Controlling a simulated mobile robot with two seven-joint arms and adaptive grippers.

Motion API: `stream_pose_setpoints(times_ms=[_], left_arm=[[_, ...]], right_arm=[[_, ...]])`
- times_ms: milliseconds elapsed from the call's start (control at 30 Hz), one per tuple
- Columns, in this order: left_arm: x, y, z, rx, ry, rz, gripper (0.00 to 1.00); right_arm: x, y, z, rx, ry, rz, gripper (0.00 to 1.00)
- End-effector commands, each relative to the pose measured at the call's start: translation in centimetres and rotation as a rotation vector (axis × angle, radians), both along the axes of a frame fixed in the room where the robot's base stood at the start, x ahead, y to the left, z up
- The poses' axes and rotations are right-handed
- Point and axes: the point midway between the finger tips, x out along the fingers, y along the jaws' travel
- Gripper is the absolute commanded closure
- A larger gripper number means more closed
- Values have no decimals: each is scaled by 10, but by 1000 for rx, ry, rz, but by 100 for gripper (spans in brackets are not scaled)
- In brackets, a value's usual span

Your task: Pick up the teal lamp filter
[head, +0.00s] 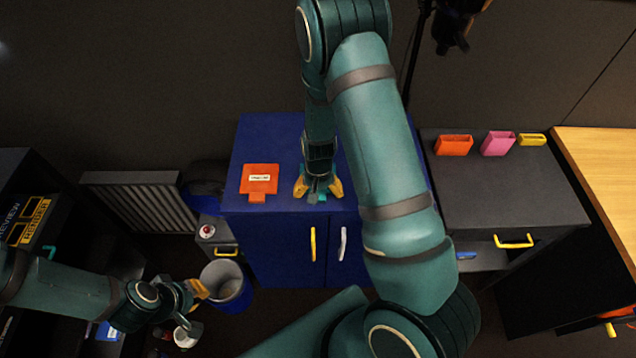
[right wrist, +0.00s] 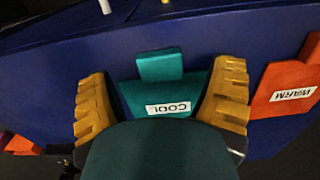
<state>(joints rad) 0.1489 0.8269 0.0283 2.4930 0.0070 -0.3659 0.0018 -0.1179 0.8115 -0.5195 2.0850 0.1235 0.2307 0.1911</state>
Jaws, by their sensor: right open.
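The teal lamp filter lies on the blue cabinet top, with a tab and a white label reading COOL; it shows in the right wrist view (right wrist: 160,68) and as a small teal patch in the head view (head: 322,197). My right gripper (head: 318,188) is over it, open, with one yellow finger on each side of the filter in the right wrist view (right wrist: 163,80). Whether the fingers touch it I cannot tell. The gripper body hides part of the filter. My left gripper (head: 197,289) is low at the left, near a bin; its opening is unclear.
An orange filter labelled WARM (head: 259,172) lies left of my right gripper on the blue cabinet (head: 270,130). A dark cabinet (head: 500,195) at right bears orange (head: 453,145), pink (head: 498,143) and yellow (head: 532,140) holders. A bin (head: 226,285) stands on the floor at left.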

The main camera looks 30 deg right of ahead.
Motion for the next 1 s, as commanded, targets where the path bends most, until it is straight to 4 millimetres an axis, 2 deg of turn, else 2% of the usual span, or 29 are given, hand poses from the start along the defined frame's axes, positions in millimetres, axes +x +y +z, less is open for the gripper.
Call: stream_pose_setpoints(times_ms=[133, 367, 433, 567, 867, 1000], left_arm=[[0, 0, -2, 0, 0, 0, 100], [0, 0, -1, 0, 0, 0, 100], [0, 0, -1, 0, 0, 0, 100], [0, 0, -1, 0, 0, 0, 100], [0, 0, -1, 0, 0, 0, 100], [0, 0, 0, 0, 0, 0, 100]], right_arm=[[0, 1, -13, 1, -1, 1, 17], [0, 1, -13, 0, -1, 1, 17], [0, 1, -13, 0, -1, 1, 35], [0, 1, -13, 1, -1, 1, 81], [0, 1, -13, 1, -1, 1, 83], [1, 1, -2, 0, -4, 2, 83]])
